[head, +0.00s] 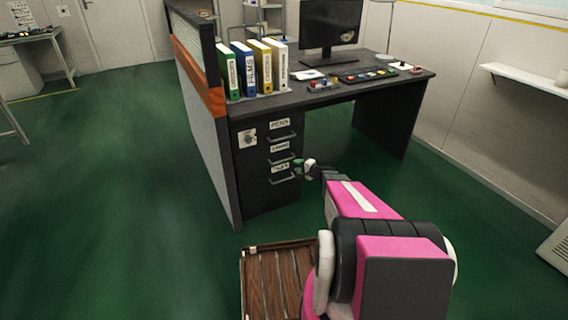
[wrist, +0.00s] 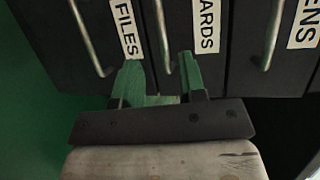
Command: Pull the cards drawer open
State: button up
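The cards drawer (head: 262,166) is the middle of three dark drawers in the desk's pedestal and looks shut. In the wrist view its label (wrist: 206,25) is partly cut off at the top, and its grey bar handle (wrist: 160,32) runs down between my fingers. My gripper (wrist: 160,78) is open, with one green finger on each side of the handle's near end. I cannot tell whether either finger touches it. In the head view my gripper (head: 305,168) is in front of the drawers' right side, small and partly hidden by my arm.
The files drawer handle (wrist: 86,38) is left of my gripper in the wrist view; the pens drawer handle (wrist: 271,36) is to the right. A partition (head: 207,130) flanks the desk (head: 330,92). Green floor at left is clear.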

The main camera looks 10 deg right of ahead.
jog(key=x, duration=1)
jog(key=shift+w+a, duration=0.2)
grip_shut()
